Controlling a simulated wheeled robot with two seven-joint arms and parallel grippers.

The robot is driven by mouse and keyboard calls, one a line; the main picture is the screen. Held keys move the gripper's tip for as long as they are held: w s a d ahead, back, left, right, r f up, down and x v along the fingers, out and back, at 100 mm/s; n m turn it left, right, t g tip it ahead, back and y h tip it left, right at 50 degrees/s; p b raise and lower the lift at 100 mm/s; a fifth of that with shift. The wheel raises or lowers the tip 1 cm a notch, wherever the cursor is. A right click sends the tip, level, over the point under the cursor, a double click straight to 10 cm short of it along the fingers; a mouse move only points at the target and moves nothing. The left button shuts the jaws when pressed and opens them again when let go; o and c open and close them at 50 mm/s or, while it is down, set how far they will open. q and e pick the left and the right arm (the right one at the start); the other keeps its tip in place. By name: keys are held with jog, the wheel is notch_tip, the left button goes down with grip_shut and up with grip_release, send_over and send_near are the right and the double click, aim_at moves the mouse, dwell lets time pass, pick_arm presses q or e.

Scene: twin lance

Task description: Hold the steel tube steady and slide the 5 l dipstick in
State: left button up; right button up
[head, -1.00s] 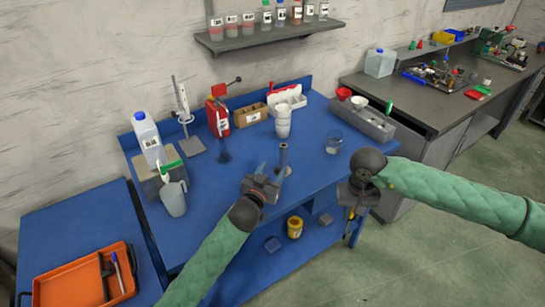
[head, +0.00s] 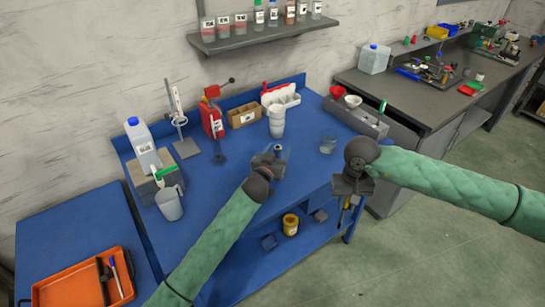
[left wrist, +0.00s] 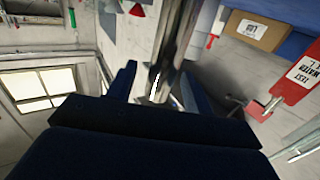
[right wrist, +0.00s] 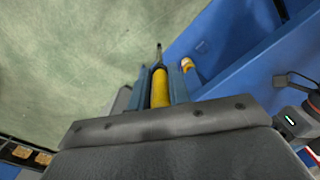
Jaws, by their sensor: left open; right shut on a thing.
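The steel tube (left wrist: 176,38) shows as a shiny grey shaft between the spread fingers of my left gripper (left wrist: 160,88) in the left wrist view. In the head view my left gripper (head: 272,159) is over the blue bench and hides most of the tube. The left jaws are open, and I cannot tell if either finger touches it. My right gripper (head: 346,196) is shut on the dipstick's yellow handle (right wrist: 159,88), in front of the bench's right front edge. The dipstick's far end (right wrist: 158,50) is partly hidden beyond the fingers.
A grey tray (head: 352,115) is at the back right. A yellow jar (head: 290,224) sits on the lower shelf.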

pick_arm(q)
jog(key=shift+x, duration=1.25)
pick_arm(e)
jog(key=shift+r, duration=0.4)
pick_arm(q)
jog(key=c, duration=1.1)
pick_arm(e)
jog(key=shift+w, duration=0.1)
jog(key=w+a+r+m, duration=0.3)
jog(key=w+a+r, duration=1.7)
jog(key=w+r, duration=0.1)
jog(key=shift+w+r+m, duration=0.3)
jog(key=shift+r, duration=0.55)
